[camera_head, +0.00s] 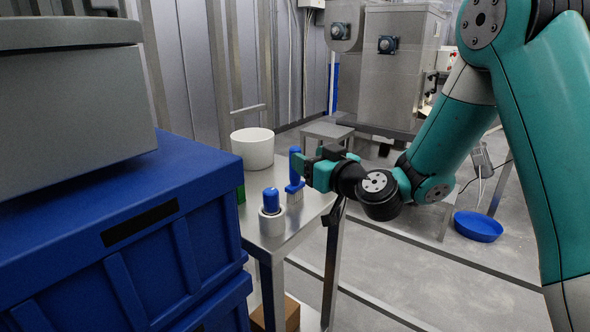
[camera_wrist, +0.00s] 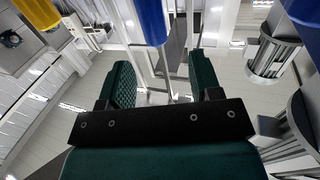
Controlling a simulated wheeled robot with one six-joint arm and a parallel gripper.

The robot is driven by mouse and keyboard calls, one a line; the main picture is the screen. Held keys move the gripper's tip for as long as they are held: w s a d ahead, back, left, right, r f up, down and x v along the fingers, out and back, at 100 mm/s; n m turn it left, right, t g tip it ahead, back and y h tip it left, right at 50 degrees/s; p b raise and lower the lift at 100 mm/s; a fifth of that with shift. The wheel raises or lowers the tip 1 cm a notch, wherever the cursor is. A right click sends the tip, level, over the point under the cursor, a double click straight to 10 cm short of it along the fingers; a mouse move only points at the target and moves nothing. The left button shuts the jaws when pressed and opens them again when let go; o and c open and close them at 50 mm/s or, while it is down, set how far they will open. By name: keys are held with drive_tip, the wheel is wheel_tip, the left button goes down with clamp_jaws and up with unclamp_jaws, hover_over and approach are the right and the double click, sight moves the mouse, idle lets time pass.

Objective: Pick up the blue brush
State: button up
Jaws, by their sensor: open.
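The blue brush (camera_head: 294,188) stands upright on the metal table, blue handle up and pale bristles down. My gripper (camera_head: 303,168) is level with its handle, at its right side, with the fingertips touching or very close to it. The wrist view shows my gripper (camera_wrist: 163,75) open, with a clear gap between its two green fingers. A blue shape, probably the brush handle (camera_wrist: 152,22), shows beyond the gap at the top. I cannot tell whether the handle is between the fingertips.
A white round piece with a blue top (camera_head: 271,214) stands in front of the brush. A white tub (camera_head: 253,148) stands behind. Large blue crates (camera_head: 130,240) fill the left. A blue basin (camera_head: 478,226) lies on the floor at right.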

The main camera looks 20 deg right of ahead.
sight(294, 146)
drive_tip(key=p+x, duration=0.2)
drive_tip(key=p, duration=0.1)
drive_tip(key=p+x, duration=0.2)
drive_tip(key=p, duration=0.1)
drive_tip(key=p+x, duration=0.3)
drive_tip(key=shift+w+d+r, duration=0.1)
drive_tip(key=shift+d+r, duration=0.1)
drive_tip(key=shift+r, duration=0.2)
drive_tip(key=shift+w+a+f+p, duration=0.2)
drive_tip(key=shift+w+f+p, duration=0.2)
drive_tip(key=shift+w+p, duration=0.4)
drive_tip(key=shift+s, duration=0.15)
drive_tip(key=c, duration=1)
